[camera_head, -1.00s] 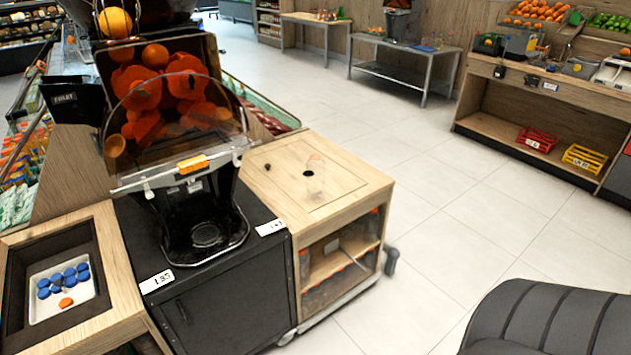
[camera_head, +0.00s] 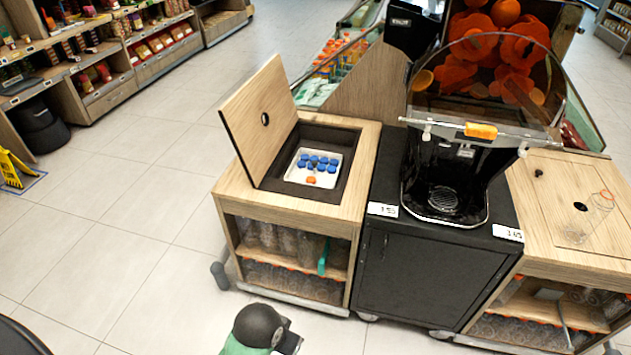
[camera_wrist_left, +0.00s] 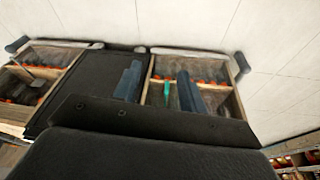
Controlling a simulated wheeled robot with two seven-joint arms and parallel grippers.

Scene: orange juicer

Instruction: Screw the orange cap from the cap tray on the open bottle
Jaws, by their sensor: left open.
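The white cap tray (camera_head: 291,176) sits in the dark recess of the left wooden counter. It holds several blue caps and an orange cap (camera_head: 311,180) near its front edge. My right gripper is not in view.
The juicer (camera_head: 445,165) stands on a black cabinet (camera_head: 415,270) between the two counters. A raised wooden lid (camera_head: 258,120) stands at the recess's left side. Shelves below hold bottles.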

